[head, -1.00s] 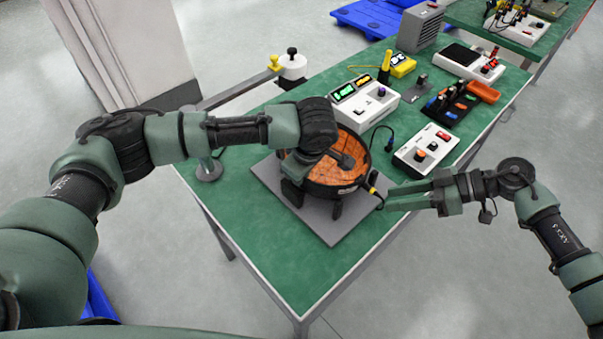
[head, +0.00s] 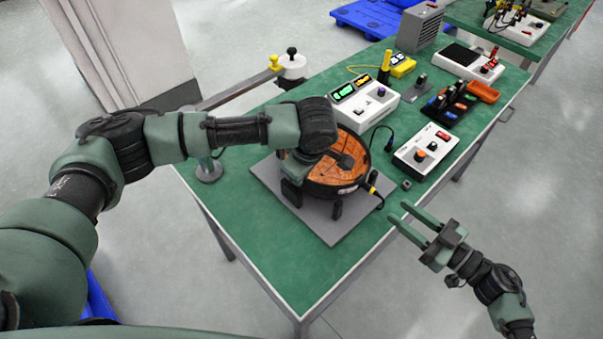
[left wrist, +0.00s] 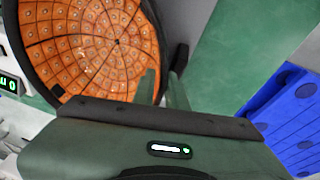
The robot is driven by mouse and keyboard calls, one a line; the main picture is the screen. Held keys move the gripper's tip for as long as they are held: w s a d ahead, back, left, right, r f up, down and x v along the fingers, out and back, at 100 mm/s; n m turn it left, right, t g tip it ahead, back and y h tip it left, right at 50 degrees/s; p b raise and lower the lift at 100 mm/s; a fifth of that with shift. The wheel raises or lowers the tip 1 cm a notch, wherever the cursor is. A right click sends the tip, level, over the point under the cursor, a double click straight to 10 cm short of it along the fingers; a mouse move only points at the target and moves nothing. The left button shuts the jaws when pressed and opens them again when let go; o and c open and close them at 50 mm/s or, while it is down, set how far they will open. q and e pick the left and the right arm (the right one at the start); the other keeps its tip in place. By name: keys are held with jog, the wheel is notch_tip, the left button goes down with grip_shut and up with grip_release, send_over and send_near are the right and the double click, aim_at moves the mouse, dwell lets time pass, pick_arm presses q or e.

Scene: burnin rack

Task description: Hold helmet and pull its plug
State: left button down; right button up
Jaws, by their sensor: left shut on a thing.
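The helmet (head: 351,176) is a dark bowl with an orange, dotted inside. It stands open side up on a grey plate (head: 322,224). A black plug with a yellow band (head: 372,184) is at its right rim, with a short dark lead below. My left gripper (left wrist: 160,88) is shut on the helmet's rim in the left wrist view, where the orange inside (left wrist: 95,45) also shows. In the head view my left arm hides part of the helmet. My right gripper (head: 398,211) is open and empty, at the table's right edge, apart from the plug.
A white box with a dark knob (head: 427,150) stands right of the helmet. A loose dark connector on a cable (head: 389,144) lies between them. A small grey block (head: 406,184) sits near the table edge. More devices stand behind. The green table's near corner (head: 300,275) is clear.

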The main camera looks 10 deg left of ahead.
aim_at(375, 191)
jog(key=shift+x, duration=4.55)
grip_shut()
jog(key=v, duration=0.6)
